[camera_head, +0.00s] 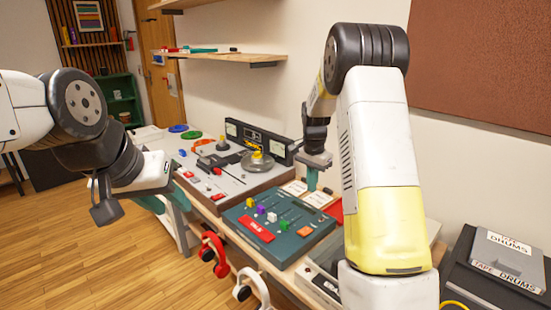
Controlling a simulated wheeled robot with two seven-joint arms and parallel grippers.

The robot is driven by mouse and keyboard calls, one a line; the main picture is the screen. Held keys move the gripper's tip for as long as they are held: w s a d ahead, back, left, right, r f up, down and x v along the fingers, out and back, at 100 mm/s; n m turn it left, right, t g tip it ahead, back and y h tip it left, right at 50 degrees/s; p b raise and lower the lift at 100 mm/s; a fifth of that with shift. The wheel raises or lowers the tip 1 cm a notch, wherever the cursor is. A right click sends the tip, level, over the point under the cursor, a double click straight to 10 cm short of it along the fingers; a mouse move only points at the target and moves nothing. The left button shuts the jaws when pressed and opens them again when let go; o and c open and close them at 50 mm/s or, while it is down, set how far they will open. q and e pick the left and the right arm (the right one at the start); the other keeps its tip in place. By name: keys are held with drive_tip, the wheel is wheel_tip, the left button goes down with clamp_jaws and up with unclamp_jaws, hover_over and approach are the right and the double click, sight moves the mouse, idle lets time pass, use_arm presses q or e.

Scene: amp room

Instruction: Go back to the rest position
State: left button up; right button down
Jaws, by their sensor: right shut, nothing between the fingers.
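My left arm comes in from the left, and its gripper (106,207) hangs over the wooden floor, left of the bench. From this angle I cannot tell whether its fingers are open or shut. My right arm rises large in front and bends down beyond its elbow. The right gripper (312,182) points down, shut and empty, over the back of the teal control panel (296,246). The panel has several coloured slider knobs and a red label. I cannot tell whether the fingertips touch anything there.
A grey console (236,184) with knobs and a dark meter unit stands left of the panel. Red (213,250) and white headphones (250,290) hang at the bench's front edge. A "TAPE DRUMS" case (505,262) is at right. A shelf (220,58) juts from the wall. The floor at left is clear.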

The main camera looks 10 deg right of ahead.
drive_tip(key=s+a+r+n+t+y, duration=0.2)
drive_tip(key=s+a+r+n, duration=0.15)
drive_tip(key=s+r, duration=1.05)
drive_tip(key=s+a+r+n+t, duration=0.1)
drive_tip(key=s+n, duration=0.2)
drive_tip(key=s, duration=0.6)
drive_tip(key=s+a+r+n+t, duration=0.1)
drive_tip(key=s+n, duration=0.3)
drive_tip(key=s, duration=0.4)
drive_tip(key=shift+s+a+r+t+y, duration=0.3)
drive_tip(key=shift+s+r+t, duration=0.1)
drive_tip(key=shift+r+t, duration=0.35)
